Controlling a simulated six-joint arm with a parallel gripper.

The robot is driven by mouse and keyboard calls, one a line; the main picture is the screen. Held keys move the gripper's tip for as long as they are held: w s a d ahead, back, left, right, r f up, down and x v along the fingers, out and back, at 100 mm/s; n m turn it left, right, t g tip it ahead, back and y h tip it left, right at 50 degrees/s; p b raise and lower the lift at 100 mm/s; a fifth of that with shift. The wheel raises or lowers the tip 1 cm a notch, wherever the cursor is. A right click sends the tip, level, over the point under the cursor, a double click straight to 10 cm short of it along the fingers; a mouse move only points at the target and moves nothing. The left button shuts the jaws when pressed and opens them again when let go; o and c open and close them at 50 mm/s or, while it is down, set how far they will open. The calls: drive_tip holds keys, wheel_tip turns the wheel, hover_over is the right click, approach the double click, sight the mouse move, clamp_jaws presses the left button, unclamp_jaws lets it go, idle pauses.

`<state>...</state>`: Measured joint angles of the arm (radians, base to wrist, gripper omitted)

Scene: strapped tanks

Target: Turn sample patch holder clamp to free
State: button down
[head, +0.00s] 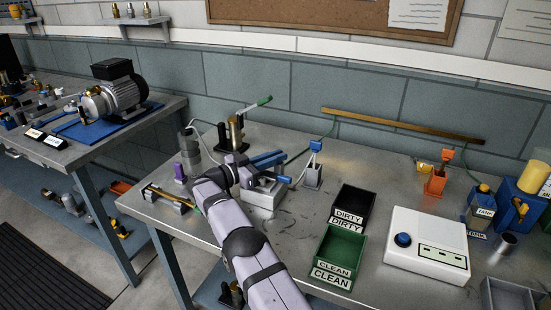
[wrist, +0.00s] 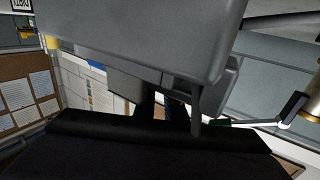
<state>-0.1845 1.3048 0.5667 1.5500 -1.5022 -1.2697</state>
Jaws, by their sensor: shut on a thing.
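A pale grey box (head: 262,198), which looks like the sample patch holder, stands on the bench beside the end of my arm. A blue-ended clamp lever (head: 284,180) sticks out at its right side. My gripper (head: 262,181) is at the top of this box, mostly hidden by my own wrist. In the wrist view, the dark fingers of my gripper (wrist: 170,108) reach under a large grey body, with a bit of blue between them. The gripper is shut on what appears to be the clamp lever. The exact contact and the patch are hidden.
A black DIRTY bin (head: 352,205) and a green CLEAN bin (head: 340,258) stand to the right. A white device with a blue button (head: 428,245) is further right. A small blue-topped post (head: 314,165) and a brass-coloured cylinder stand (head: 235,132) are close behind the gripper.

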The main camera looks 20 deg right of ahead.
drive_tip(key=c, duration=1.8)
unclamp_jaws()
drive_tip(key=shift+r, duration=0.15)
wheel_tip(320, 180, up, 10)
drive_tip(key=shift+f+p, duration=0.1)
drive_tip(key=shift+p, duration=0.2)
